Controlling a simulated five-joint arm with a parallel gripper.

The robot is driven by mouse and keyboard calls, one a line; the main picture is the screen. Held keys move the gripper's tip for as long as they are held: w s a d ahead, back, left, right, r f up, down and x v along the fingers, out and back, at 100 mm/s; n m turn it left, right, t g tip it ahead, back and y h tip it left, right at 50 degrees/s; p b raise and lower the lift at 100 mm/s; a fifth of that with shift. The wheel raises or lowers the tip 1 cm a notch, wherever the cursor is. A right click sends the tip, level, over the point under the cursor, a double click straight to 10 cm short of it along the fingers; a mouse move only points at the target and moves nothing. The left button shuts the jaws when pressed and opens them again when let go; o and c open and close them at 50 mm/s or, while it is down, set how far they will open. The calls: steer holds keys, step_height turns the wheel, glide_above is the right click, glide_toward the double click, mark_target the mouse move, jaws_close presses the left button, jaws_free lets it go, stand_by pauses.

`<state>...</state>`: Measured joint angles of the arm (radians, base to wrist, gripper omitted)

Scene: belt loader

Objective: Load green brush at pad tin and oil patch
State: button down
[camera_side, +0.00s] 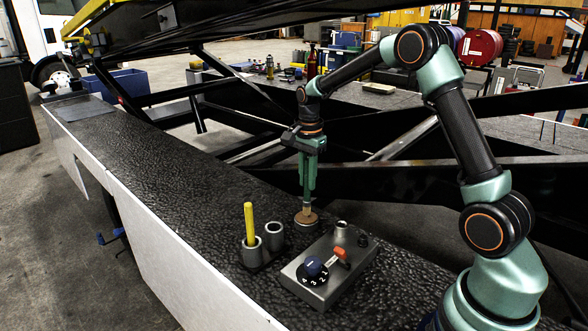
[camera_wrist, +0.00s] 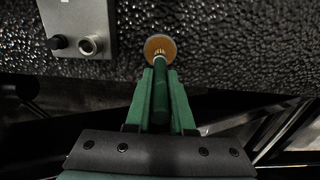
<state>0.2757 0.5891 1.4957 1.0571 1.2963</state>
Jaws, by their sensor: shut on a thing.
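My gripper (camera_side: 308,190) points straight down above the dark textured belt and is shut on the green brush (camera_wrist: 161,100). In the wrist view the brush handle lies between my two green fingers (camera_wrist: 160,90), with a pale ferrule at its end. In the side view only the lower end of the brush (camera_side: 306,207) shows below the fingers. The brush end is over the round pad tin (camera_side: 306,219), whose tan-orange face also shows in the wrist view (camera_wrist: 153,43). I cannot tell whether the bristles touch the pad. I cannot make out an oil patch.
A grey box (camera_side: 318,288) with a numbered blue dial, orange-red lever and metal spout stands just in front of the tin. Two grey cups (camera_side: 252,255) stand left of it, one holding a yellow brush (camera_side: 249,222). The belt's far left stretch is mostly clear.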

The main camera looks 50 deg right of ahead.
steer(key=shift+f, duration=0.65)
stand_by(1.5)
steer(key=shift+r, duration=0.1)
steer(key=shift+r, duration=3.5)
